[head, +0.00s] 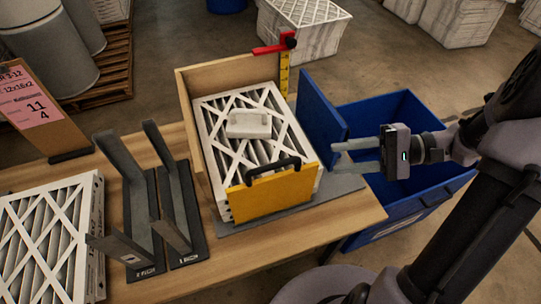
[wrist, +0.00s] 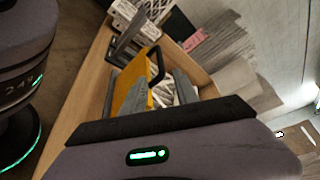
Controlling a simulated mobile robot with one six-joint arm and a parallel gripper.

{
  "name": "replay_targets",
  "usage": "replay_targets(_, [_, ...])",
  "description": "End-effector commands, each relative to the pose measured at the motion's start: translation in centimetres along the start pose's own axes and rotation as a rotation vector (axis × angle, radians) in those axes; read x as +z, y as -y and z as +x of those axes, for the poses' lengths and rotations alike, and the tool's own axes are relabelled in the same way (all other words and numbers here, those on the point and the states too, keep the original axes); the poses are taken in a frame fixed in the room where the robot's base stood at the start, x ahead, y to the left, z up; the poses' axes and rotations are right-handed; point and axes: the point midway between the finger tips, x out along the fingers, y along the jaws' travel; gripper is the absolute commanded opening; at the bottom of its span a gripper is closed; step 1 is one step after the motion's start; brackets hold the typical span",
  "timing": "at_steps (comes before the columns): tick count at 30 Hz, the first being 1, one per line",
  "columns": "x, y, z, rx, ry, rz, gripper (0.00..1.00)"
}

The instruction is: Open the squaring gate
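The squaring gate appears to be the yellow panel (head: 272,190) with a black handle (head: 272,170). It stands upright across the front of a white pleated filter (head: 240,140) in the wooden-walled station. In the wrist view the yellow panel (wrist: 151,82) and its handle (wrist: 156,64) show beyond my fingers. My gripper (head: 338,157) is open and empty, right of the station, with its fingers pointing left towards it. It is apart from the handle. Both fingers also show spread in the wrist view (wrist: 160,95).
A blue panel (head: 320,112) stands at the station's right, close to my fingertips. A blue bin (head: 405,108) is behind my gripper. A white block (head: 249,124) lies on the filter. Dark metal brackets (head: 180,205) and another filter (head: 50,240) are on the table at left.

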Motion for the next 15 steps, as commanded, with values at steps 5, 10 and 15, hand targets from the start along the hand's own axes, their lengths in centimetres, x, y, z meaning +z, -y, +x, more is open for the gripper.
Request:
replay_targets(5, [-0.1,-0.5,5.1,0.005,0.005,0.001,0.36])
replay_targets(10, [0.0,-0.5,9.7,0.006,0.006,0.001,0.36])
replay_targets(15, [0.0,-0.4,13.3,0.007,0.005,0.002,0.36])
